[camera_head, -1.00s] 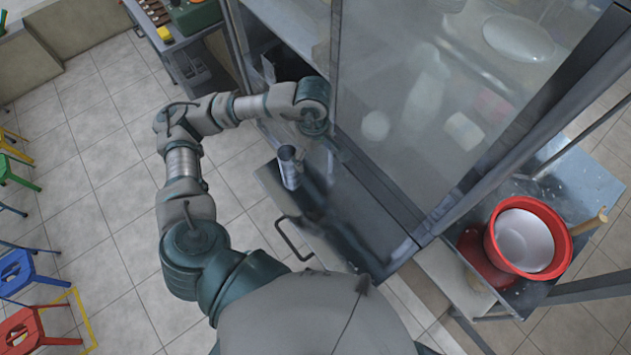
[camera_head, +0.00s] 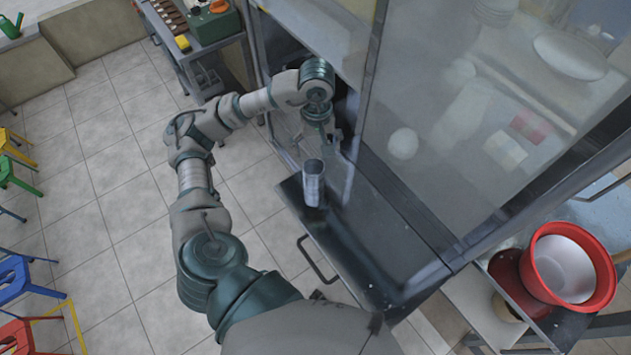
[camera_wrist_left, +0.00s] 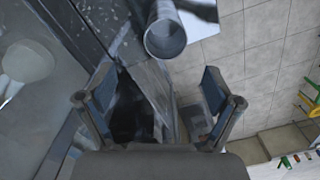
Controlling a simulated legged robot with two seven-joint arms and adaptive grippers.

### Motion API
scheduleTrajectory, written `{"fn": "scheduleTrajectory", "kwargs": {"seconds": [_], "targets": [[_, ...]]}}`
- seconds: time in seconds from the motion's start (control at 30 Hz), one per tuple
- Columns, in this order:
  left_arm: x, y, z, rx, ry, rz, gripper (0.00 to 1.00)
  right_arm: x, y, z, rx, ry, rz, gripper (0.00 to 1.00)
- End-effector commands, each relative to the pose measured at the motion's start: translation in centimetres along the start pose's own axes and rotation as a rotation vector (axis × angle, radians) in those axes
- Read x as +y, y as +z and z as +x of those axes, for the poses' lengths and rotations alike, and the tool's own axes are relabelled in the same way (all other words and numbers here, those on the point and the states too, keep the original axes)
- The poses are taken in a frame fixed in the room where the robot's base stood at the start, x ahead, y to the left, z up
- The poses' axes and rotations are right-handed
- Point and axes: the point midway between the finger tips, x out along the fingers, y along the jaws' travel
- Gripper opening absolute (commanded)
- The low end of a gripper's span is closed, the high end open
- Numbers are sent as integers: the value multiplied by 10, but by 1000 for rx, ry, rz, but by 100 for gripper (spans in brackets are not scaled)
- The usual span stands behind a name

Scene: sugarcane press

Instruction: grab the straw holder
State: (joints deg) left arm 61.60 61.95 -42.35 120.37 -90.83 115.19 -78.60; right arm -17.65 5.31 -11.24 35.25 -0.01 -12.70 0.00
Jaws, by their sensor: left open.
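The straw holder is a metal cup (camera_head: 313,183) standing upright near the left edge of the dark counter in the head view. It also shows in the left wrist view as a round-mouthed metal cylinder (camera_wrist_left: 166,36) at the top, beyond the fingertips. My left gripper (camera_head: 331,144) is just behind the cup in the head view, close to the glass cabinet. Its two fingers are spread wide with nothing between them in the left wrist view (camera_wrist_left: 158,88). The cup is apart from the fingers. My right gripper is not in view.
The dark counter (camera_head: 370,250) has bare room right of the cup. A glass cabinet (camera_head: 450,130) rises behind it. A red bowl (camera_head: 610,275) stands on a table at right. Stools (camera_head: 20,275) stand at far left. A side table with a green box (camera_head: 215,25) is at top.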

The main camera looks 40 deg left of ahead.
Motion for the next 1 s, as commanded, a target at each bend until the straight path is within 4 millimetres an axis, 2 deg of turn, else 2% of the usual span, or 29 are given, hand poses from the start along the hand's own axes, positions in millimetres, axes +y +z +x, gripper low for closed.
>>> {"fn": "scheduleTrajectory", "kwargs": {"seconds": [0.03, 0.23, 0.37, 0.57, 0.8, 1.0], "targets": [[0, 1, 16, -5, -4, 0, 91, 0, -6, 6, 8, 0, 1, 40], [-1, 3, 56, -2, -2, 0, 91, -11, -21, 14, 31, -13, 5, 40], [0, 3, 70, 1, -2, -2, 91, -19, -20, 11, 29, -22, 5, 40], [-2, 3, 85, 1, -3, -1, 91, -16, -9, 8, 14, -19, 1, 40], [-8, 4, 121, -1, -1, -3, 91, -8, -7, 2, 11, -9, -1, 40], [-7, 3, 130, 2, 1, -2, 91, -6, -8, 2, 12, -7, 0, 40]]}}
